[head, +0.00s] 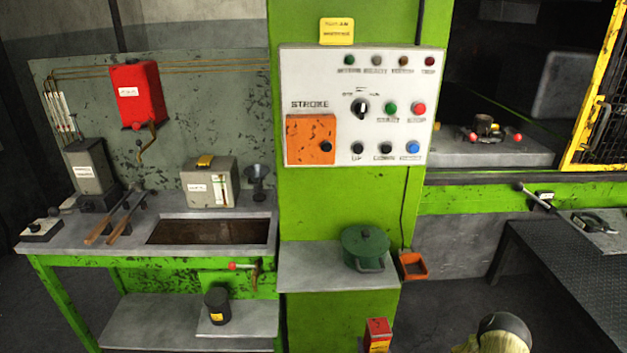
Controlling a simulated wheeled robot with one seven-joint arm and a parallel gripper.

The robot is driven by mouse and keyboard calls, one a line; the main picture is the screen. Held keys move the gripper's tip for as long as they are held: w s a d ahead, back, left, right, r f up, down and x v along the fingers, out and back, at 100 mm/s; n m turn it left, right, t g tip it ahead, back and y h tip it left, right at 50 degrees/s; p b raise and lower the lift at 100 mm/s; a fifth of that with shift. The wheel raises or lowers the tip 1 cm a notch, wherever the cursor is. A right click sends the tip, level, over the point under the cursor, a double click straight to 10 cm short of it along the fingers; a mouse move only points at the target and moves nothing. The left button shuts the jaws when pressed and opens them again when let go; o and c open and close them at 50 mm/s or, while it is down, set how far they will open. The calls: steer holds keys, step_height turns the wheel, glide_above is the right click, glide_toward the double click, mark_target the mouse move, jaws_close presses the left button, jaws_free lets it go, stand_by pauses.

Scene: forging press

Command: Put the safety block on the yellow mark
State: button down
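A red block (377,328) with a yellow label on its front stands at the bottom edge, below the grey shelf on the green column. It looks like the safety block, but I cannot be sure; its lower part is cut off by the frame. I cannot make out a yellow mark on any surface in this view. My gripper is not recognisable in the head view. A dark rounded part with pale yellow below it shows at the bottom right, and I cannot tell what it is.
A green lidded pot (365,248) stands on the grey shelf (308,268), beside an orange tray (413,265). The control panel (340,90) is above. The press bed (500,153) and yellow guard (592,100) are at right. A cluttered workbench (60,235) is at left.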

steer(key=shift+s+a+r+m+h+p, duration=0.15)
steer(key=shift+s+m+h+p, duration=0.1)
steer(key=shift+s+h+p, duration=0.25)
steer(key=shift+s+r+m+h+p, duration=0.1)
steer(key=shift+s+m+h+p, duration=0.2)
steer(key=shift+p, duration=0.25)
